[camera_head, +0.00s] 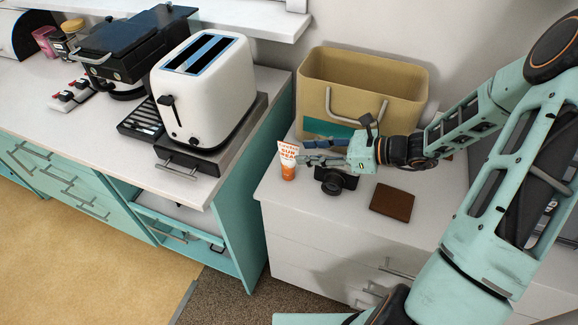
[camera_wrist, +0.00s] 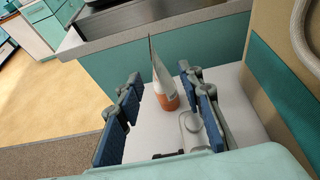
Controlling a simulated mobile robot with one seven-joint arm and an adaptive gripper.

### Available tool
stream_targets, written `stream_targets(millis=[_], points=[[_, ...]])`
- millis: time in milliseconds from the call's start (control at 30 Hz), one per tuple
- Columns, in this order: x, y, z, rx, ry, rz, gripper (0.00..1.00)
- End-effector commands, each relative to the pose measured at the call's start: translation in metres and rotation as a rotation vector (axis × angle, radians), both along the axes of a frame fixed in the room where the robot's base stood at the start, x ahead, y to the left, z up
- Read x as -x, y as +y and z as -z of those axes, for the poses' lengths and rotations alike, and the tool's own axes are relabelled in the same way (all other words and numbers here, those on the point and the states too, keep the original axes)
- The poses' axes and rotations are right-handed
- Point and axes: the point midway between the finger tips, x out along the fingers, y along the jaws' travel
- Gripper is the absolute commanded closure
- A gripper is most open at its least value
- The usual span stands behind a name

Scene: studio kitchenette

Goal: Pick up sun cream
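The sun cream (camera_head: 288,161) is a white tube with orange lettering and an orange cap. It stands upright on its cap near the left edge of the white drawer cabinet's top. My gripper (camera_head: 306,152) reaches in from the right, low over the cabinet, with its fingertips close to the tube. In the wrist view the sun cream (camera_wrist: 162,88) shows edge-on between the two blue-padded fingers of my gripper (camera_wrist: 163,80). The fingers are spread, with a gap on both sides of the tube. Whether the tube is fully between the fingertips or just beyond them is unclear.
A black camera (camera_head: 336,181) lies just below my gripper. A brown wallet-like item (camera_head: 392,202) lies to its right. A tan box (camera_head: 365,75) with a handle stands behind. A white toaster (camera_head: 203,95) stands on the higher counter at left, whose side panel borders the cabinet.

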Motion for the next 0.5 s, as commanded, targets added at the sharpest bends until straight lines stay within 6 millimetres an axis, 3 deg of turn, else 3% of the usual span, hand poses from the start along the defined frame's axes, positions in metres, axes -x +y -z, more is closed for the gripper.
stream_targets(millis=[233,500], points=[[-0.005,0.019,0.006,0.001,0.001,-0.002,0.66],[-0.015,0.054,0.018,0.002,0.001,-0.002,0.66]])
